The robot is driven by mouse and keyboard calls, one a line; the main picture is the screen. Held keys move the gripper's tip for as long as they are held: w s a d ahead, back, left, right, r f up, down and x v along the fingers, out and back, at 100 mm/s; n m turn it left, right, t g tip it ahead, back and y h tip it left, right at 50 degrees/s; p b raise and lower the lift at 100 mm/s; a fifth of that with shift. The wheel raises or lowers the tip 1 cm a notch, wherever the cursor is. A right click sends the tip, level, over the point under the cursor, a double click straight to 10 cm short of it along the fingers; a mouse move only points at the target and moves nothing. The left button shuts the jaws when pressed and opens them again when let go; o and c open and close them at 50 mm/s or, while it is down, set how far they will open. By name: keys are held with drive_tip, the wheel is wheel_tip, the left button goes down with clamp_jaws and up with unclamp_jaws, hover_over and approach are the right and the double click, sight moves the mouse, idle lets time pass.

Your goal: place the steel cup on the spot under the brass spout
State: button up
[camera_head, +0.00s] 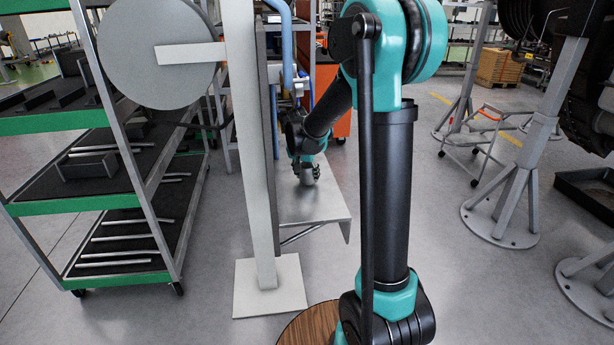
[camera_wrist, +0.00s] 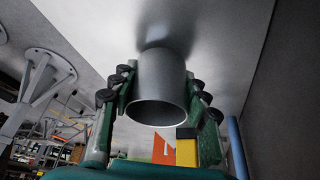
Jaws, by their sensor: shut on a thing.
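The steel cup (camera_wrist: 160,80) is a plain grey cylinder in the wrist view, with its open mouth toward the camera. My gripper (camera_wrist: 160,98) has its fingers on both sides of the cup and is shut on it. In the head view my gripper (camera_head: 306,170) and the small grey cup (camera_head: 309,176) are just above or on a grey metal shelf (camera_head: 318,207). The shelf surface (camera_wrist: 100,25) fills the top of the wrist view, with a dark shadow at the cup's far end. I cannot tell whether they touch. I cannot make out a brass spout or a marked spot.
A grey post (camera_head: 249,130) with a round disc (camera_head: 158,52) stands left of the shelf and hides part of it. Blue pipes (camera_head: 286,45) rise behind the shelf. A green-edged rack (camera_head: 95,205) is at left. Grey stands (camera_head: 505,190) are at right, with open floor between.

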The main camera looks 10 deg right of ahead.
drive_tip(key=shift+f, duration=0.3)
drive_tip(key=shift+f, duration=0.15)
drive_tip(key=o, duration=1.2)
drive_tip(key=shift+c, duration=0.2)
drive_tip(key=v, duration=1.2)
drive_tip(key=s+d+f, duration=0.1)
drive_tip(key=s+f, duration=0.1)
drive_tip(key=s, duration=0.1)
drive_tip(key=s+d+f+n, duration=0.1)
drive_tip(key=s+d+f, duration=0.1)
drive_tip(key=s, duration=0.2)
drive_tip(key=s+d+f+n, duration=0.1)
drive_tip(key=s+f, duration=0.1)
drive_tip(key=s, duration=0.1)
drive_tip(key=shift+s+d+y, duration=0.3)
drive_tip(key=shift+d+y, duration=0.05)
drive_tip(key=shift+y, duration=0.05)
drive_tip(key=s+d+f+n, duration=0.1)
drive_tip(key=s+f+n, duration=0.1)
drive_tip(key=s+f, duration=0.3)
drive_tip(key=s+d+f+n+y, duration=0.1)
drive_tip(key=s+f, duration=0.3)
drive_tip(key=s, duration=0.6)
drive_tip(key=shift+s+f+n, duration=0.3)
drive_tip(key=shift+f+n, duration=0.1)
drive_tip(key=shift+n, duration=0.1)
drive_tip(key=shift+d, duration=0.15)
